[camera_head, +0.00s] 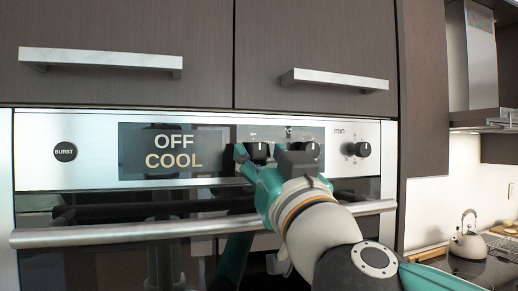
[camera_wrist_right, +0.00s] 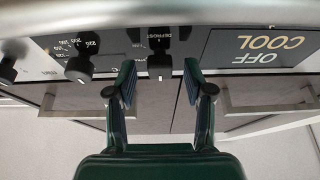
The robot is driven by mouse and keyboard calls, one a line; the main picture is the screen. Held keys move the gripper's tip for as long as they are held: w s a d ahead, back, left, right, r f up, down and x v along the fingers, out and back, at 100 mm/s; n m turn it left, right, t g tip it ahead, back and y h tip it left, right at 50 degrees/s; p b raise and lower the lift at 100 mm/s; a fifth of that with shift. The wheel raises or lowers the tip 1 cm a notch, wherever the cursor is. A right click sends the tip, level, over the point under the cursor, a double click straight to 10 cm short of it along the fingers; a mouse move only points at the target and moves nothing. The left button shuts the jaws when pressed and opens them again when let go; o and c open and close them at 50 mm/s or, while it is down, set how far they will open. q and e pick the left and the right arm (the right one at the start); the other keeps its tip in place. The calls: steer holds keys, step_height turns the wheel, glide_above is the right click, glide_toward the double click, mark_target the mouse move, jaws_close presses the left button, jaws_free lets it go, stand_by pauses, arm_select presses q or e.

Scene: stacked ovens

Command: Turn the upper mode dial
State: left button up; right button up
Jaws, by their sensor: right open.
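The upper mode dial (camera_head: 257,150) is a dark knob on the upper oven's steel panel, just right of the display (camera_head: 160,151) reading OFF COOL. In the right wrist view, which is upside down, the mode dial (camera_wrist_right: 160,66) has a DEFROST label by it. My right gripper (camera_head: 263,156) is open at the panel. In the wrist view its fingertips (camera_wrist_right: 158,76) stand on either side of the mode dial with a gap on each side; I cannot tell how deep they reach. My left gripper is not in view.
A temperature dial (camera_head: 308,150) sits close to the right of my gripper, and a min dial (camera_head: 362,149) is further right. A BURST button (camera_head: 65,152) is at the left. The oven's handle bar (camera_head: 120,232) runs below the panel. Cabinet handles (camera_head: 100,60) stick out above.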

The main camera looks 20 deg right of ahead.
steer(key=shift+w+r, duration=0.3)
steer(key=shift+w, duration=0.35)
jaws_close()
steer(key=shift+m, duration=0.3)
steer(key=shift+a+r+m+h+p, duration=0.1)
steer(key=shift+m+h+p, duration=0.6)
steer(key=shift+m, duration=0.4)
steer(key=m+g+h+p, duration=0.1)
steer(key=m+h+p, duration=0.1)
steer(key=m, duration=0.4)
steer(key=shift+h, duration=0.6)
steer(key=m, duration=0.2)
steer(key=m+g+h+p, duration=0.1)
steer(key=m, duration=0.1)
steer(key=shift+m+h, duration=0.3)
steer(key=shift+m+g+h+p, duration=0.4)
steer(key=shift+m+g+p, duration=0.2)
steer(key=shift+m, duration=0.8)
